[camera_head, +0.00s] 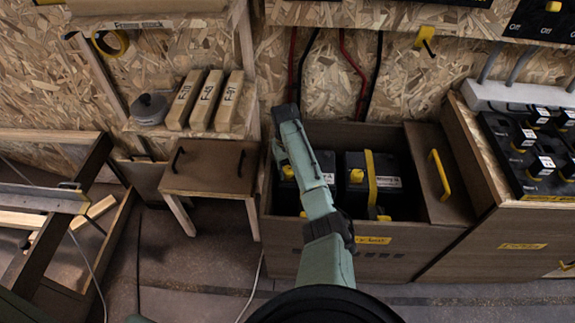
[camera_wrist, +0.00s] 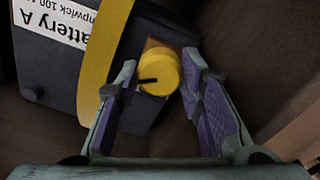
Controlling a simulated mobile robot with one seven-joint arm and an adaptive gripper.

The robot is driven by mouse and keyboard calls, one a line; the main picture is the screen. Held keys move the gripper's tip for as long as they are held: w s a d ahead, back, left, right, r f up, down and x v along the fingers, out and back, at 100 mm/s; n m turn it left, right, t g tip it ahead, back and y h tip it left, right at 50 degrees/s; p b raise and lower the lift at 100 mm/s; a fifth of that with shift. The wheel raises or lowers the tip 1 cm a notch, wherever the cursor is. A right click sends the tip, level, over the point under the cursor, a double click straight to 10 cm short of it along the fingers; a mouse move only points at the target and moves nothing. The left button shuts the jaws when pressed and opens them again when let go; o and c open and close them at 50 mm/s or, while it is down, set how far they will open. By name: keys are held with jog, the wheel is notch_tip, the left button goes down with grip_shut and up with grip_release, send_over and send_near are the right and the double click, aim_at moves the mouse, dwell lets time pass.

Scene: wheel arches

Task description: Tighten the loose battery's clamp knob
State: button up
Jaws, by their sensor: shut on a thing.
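A yellow clamp knob (camera_wrist: 163,66) with a dark line on its face shows in the wrist view, beside a yellow strap (camera_wrist: 104,55) across a black battery. The battery's white label (camera_wrist: 62,22) reads "Battery A", upside down. My gripper (camera_wrist: 159,78) has its purple-padded fingers on both sides of the knob and is shut on it. In the head view, two dark batteries stand in a wooden box (camera_head: 340,258). My arm crosses the left one and hides much of it. The right battery (camera_head: 392,172) has a yellow strap and yellow parts. My gripper's fingertips are hidden there.
A box lid with a yellow handle (camera_head: 440,174) is right of the batteries. A cabinet with a black terminal panel (camera_head: 530,150) stands farther right. A small wooden table (camera_head: 208,170) is at left, below a shelf with labelled blocks (camera_head: 206,100). Box walls surround the batteries closely.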

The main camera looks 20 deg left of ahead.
jog(key=shift+f+m, duration=0.1)
jog(key=shift+m, duration=0.2)
jog(key=o, duration=1.2)
jog(key=shift+c, duration=0.2)
